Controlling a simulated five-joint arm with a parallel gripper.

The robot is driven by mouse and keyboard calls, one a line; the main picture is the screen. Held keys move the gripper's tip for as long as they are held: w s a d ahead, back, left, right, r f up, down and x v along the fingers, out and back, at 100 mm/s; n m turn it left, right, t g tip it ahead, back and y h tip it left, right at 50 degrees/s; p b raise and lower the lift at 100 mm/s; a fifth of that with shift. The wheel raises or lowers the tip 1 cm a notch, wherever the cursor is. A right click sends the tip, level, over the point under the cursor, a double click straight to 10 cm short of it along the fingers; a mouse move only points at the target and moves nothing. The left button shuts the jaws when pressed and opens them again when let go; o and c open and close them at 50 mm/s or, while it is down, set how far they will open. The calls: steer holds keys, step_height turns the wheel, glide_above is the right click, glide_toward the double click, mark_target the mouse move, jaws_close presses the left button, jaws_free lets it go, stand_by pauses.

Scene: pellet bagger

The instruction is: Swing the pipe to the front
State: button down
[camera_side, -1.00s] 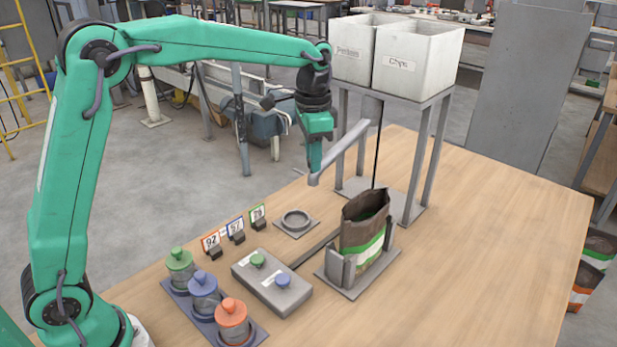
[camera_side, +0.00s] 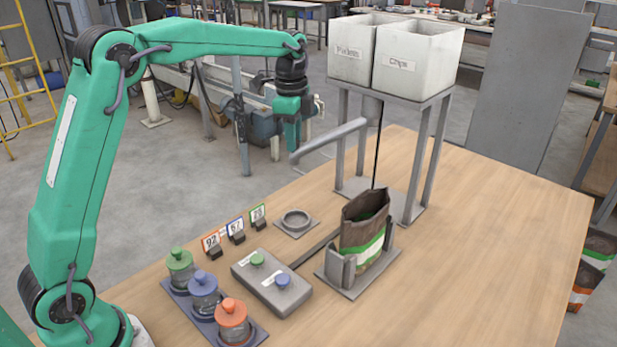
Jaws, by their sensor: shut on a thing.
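The grey pipe (camera_side: 335,138) reaches out to the left from under the two white bins, above the table. My gripper (camera_side: 293,148) points down and is shut on the pipe's free left end. The fingers' exact hold is too small to make out. The pipe's end is well to the left of the open brown bag (camera_side: 364,228) and higher than it, not over its mouth. The pipe's inner end lies beneath the bins, partly behind a leg of the stand.
The white bins (camera_side: 413,60) stand on a grey legged stand (camera_side: 428,165). The bag stands in a grey holder (camera_side: 347,283). A two-knob box (camera_side: 271,282), lidded jars (camera_side: 204,293), number cards (camera_side: 235,229) and a round ring (camera_side: 296,221) fill the front left. The table's right is clear.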

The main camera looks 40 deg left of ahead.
steer(key=shift+w, duration=0.2)
steer(key=c, duration=1.2)
jaws_free()
steer(key=shift+a, duration=0.1)
steer(key=shift+s+r, duration=0.1)
steer(key=shift+s+r, duration=0.1)
steer(key=shift+r, duration=3.75)
steer(key=shift+s, duration=0.15)
steer(key=s+d+r+n+t, duration=0.1)
steer(key=s+n, duration=0.2)
steer(key=s, duration=0.5)
steer(key=s+d+r+n+t, duration=0.15)
steer(key=s+n, duration=0.25)
steer(key=s, duration=0.4)
steer(key=s+f+n+t, duration=0.1)
steer(key=s+f+n, duration=0.2)
steer(key=s, duration=0.3)
steer(key=s+d+f+n+t, duration=0.1)
steer(key=s+f+n, duration=0.1)
steer(key=s+f, duration=0.3)
steer(key=shift+s+f+n+t, duration=0.3)
steer(key=shift+s+n+t, duration=0.1)
steer(key=shift+s, duration=0.85)
